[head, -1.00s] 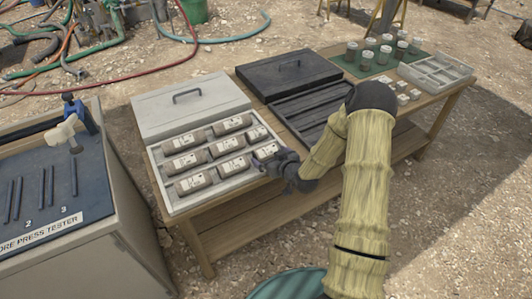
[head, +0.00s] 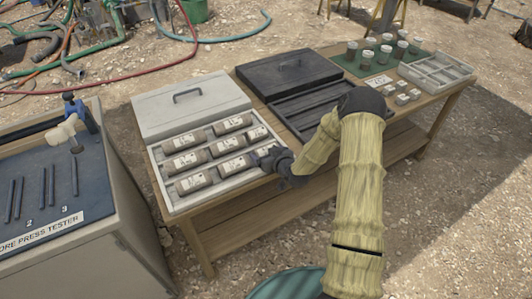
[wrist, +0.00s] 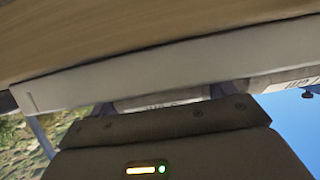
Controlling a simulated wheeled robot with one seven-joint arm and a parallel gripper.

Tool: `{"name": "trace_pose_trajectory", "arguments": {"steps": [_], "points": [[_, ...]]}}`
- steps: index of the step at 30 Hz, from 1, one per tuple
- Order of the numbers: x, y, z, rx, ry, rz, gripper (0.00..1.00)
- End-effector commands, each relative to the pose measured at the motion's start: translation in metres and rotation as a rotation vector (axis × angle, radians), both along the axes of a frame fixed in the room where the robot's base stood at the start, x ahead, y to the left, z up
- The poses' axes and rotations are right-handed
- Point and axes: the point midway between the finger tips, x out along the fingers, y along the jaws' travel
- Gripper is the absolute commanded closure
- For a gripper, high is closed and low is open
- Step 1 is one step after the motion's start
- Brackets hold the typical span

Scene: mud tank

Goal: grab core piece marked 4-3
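A light grey core box (head: 172,208) lies open on the wooden table, with several brown core pieces in rows, each with a white label. The label marks are too small to read, so I cannot tell which is 4-3. My gripper (head: 264,158) is at the right end of the box's front row, by the nearest right core piece (head: 261,149), which it partly hides. In the wrist view, my gripper (wrist: 160,100) has its two fingers apart, with a labelled core piece (wrist: 165,102) showing between them. Whether they touch it cannot be seen.
The box's front wall (wrist: 150,72) runs close to my gripper. A black core box (head: 290,75) stands open to the right. Beyond are capped jars (head: 367,58), small blocks (head: 402,99) and a divided tray (head: 437,70). The press tester (head: 50,190) stands left.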

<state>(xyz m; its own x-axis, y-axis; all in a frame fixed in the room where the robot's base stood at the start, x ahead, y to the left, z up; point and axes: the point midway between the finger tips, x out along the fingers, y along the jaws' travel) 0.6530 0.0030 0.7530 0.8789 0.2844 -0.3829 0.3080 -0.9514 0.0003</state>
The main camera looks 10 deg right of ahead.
Motion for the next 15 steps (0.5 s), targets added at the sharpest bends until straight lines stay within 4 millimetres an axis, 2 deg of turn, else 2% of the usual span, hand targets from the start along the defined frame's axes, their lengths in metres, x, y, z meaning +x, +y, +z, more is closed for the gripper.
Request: {"name": "trace_pose_trajectory", "arguments": {"steps": [1, 4, 11, 15], "points": [[0.0001, 0.0005, 0.0000, 0.000, 0.000, 0.001, 0.39], [0.0002, 0.0007, 0.0001, 0.000, 0.000, 0.001, 0.57], [0.0008, 0.0009, 0.0019, 0.000, -0.003, 0.001, 0.57], [0.0011, 0.0007, 0.0095, 0.000, -0.005, 0.002, 0.57]]}}
